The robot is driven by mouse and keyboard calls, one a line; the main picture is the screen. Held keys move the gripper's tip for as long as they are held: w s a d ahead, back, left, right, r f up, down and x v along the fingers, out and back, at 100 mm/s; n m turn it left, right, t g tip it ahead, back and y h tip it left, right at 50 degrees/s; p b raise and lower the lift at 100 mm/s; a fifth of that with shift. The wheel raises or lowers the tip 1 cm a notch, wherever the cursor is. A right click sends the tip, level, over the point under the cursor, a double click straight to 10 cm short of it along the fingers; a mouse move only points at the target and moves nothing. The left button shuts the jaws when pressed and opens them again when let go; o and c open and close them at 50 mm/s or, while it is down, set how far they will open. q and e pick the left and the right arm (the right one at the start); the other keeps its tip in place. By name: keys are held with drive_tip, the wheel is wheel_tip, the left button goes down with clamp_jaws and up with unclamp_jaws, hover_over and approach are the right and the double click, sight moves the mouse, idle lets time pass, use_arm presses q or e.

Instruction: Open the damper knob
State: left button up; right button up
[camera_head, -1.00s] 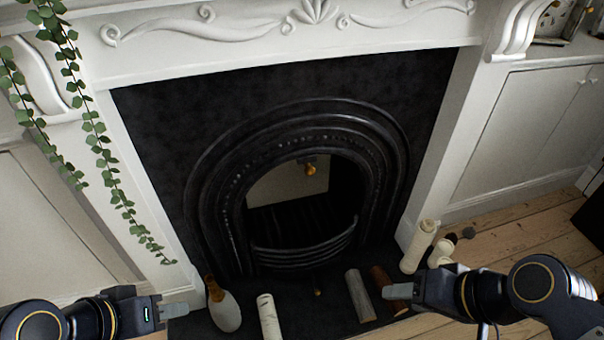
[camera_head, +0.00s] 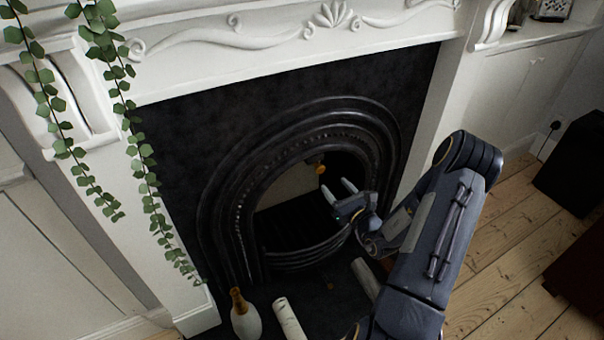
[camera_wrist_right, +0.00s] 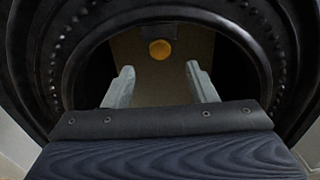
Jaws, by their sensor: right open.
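The damper knob (camera_head: 320,168) is a small round brass-orange knob in the upper part of the black arched fireplace opening, on a beige panel. It also shows in the right wrist view (camera_wrist_right: 160,49), above and between the fingertips. My right gripper (camera_head: 341,189) is open and empty at the mouth of the opening, just below and right of the knob in the head view. Its two pale fingers (camera_wrist_right: 161,78) are spread apart, and a gap to the knob seems to remain. My left gripper is out of view.
The black arch (camera_head: 228,185) surrounds the opening, with a curved grate (camera_head: 300,257) low in front. A pale bottle (camera_head: 245,318) and logs (camera_head: 289,320) stand on the hearth. Ivy (camera_head: 150,200) hangs at left. A dark box (camera_head: 575,165) stands on the floorboards at right.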

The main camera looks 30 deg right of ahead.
sight(321, 170)
drive_tip(key=w, duration=0.5)
drive_tip(key=w+d, duration=0.1)
drive_tip(key=w, duration=0.1)
drive_tip(key=shift+w+b, duration=0.25)
drive_tip(key=shift+b, duration=0.15)
